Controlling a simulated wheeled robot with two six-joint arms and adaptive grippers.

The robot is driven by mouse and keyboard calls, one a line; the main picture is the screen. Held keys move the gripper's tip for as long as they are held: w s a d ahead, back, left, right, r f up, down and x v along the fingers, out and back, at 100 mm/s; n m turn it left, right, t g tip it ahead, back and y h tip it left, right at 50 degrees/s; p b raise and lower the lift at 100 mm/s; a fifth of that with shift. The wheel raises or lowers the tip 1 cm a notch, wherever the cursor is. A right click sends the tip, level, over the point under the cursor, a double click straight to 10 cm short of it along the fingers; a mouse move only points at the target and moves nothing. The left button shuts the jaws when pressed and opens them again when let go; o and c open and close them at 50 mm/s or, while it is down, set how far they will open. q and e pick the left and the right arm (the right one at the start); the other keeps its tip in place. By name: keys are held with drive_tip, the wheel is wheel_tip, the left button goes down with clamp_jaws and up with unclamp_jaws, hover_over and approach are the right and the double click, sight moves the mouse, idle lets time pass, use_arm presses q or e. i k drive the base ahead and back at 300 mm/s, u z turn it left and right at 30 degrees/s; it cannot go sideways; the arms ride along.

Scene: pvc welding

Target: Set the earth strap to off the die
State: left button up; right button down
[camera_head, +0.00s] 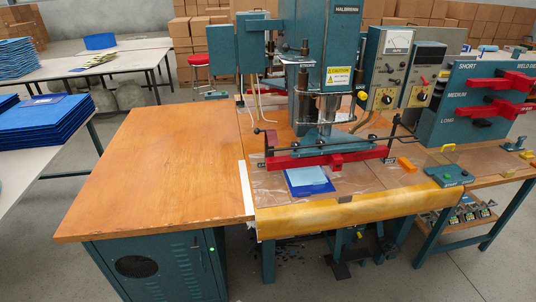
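The welding press (325,50) is a tall teal machine at the middle of the work table. A long red bar (285,162), seemingly the die, lies under its teal head, with a dark bracket at its right end. A small orange piece (406,164) lies just right of that end. I cannot tell whether it is the earth strap or whether it touches the die. No other strap can be made out clearly. Neither of my grippers is in view.
A blue folder-like piece (309,188) lies in front of the red bar on clear sheet. A teal rack (455,112) holds red bars at far right. The wooden table (150,170) at left is bare.

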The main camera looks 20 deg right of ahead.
sight(270, 136)
drive_tip(key=u, duration=0.75)
drive_tip(key=i, duration=1.3)
drive_tip(key=z, duration=0.7)
drive_tip(key=i, duration=0.6)
drive_tip(key=z, duration=0.5)
